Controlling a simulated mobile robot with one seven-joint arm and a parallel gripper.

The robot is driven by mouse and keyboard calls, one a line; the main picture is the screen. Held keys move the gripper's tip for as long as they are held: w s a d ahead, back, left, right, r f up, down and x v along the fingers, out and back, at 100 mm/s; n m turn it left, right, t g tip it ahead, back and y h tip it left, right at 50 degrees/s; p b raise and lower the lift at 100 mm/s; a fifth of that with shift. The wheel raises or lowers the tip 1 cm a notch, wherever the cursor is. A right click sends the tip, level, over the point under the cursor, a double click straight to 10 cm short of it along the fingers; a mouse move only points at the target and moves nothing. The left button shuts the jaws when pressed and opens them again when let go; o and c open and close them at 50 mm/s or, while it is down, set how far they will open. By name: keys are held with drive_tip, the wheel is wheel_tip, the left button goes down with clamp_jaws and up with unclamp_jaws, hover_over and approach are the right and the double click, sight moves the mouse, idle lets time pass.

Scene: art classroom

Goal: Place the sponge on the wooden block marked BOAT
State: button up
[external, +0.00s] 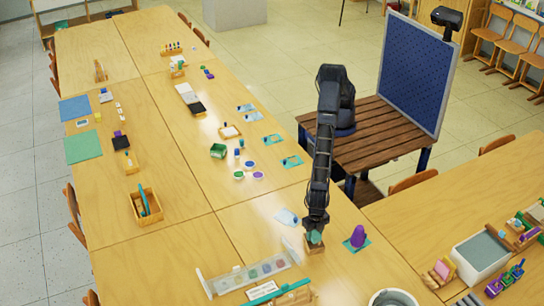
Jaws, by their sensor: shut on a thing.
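My gripper (315,228) points down over the near part of the long table. It is shut on a small teal-green piece, which I take to be the sponge (314,238). A brown wooden block (314,250) is directly below the sponge. The sponge is at the block's top; I cannot tell whether it touches or hangs just above. Any BOAT marking on the block is too small to read. The fingers partly hide the sponge.
A purple object (358,236) stands on a teal mat to the right. A light rack with round colored pieces (250,272) lies to the left, and a grey bucket (392,299) is at the bottom edge. A light-blue item (287,217) lies just left of my arm.

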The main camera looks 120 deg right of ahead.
sight(315, 234)
drive_tip(key=shift+f, duration=0.25)
drive_tip(key=shift+f, duration=0.15)
drive_tip(key=o, duration=0.9)
drive_tip(key=shift+o, duration=0.2)
wheel_tip(315, 234, up, 12)
